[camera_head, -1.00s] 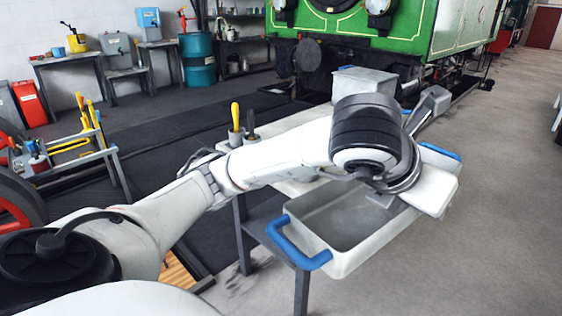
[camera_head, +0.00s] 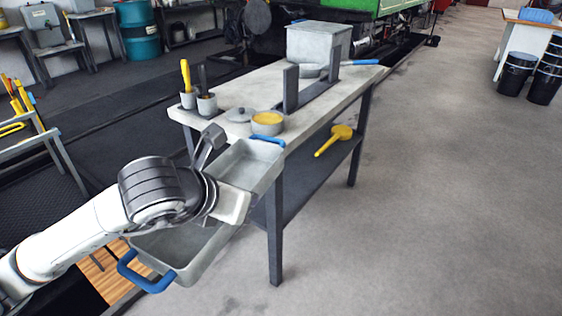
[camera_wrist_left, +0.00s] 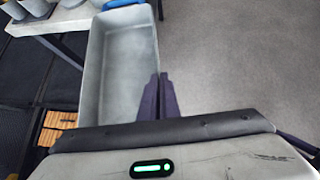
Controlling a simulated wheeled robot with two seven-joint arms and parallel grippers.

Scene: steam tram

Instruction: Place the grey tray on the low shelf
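The grey tray (camera_head: 247,165) is deep and empty, with a blue handle at each end. It hangs roughly level beside the near left end of the workbench in the head view, partly hidden by my left arm. It also shows in the left wrist view (camera_wrist_left: 122,62). There my left gripper's dark fingers (camera_wrist_left: 157,98) are close together on the tray's right long rim, shut on it. The low shelf (camera_head: 310,172) is the dark board under the workbench, right of the tray. My right gripper is not in view.
A yellow scoop (camera_head: 334,140) lies on the low shelf toward its right end. The workbench top (camera_head: 345,85) holds a metal box (camera_head: 318,42), tool cups and a yellow-filled pot (camera_head: 267,122). A front leg (camera_head: 274,230) stands near the tray.

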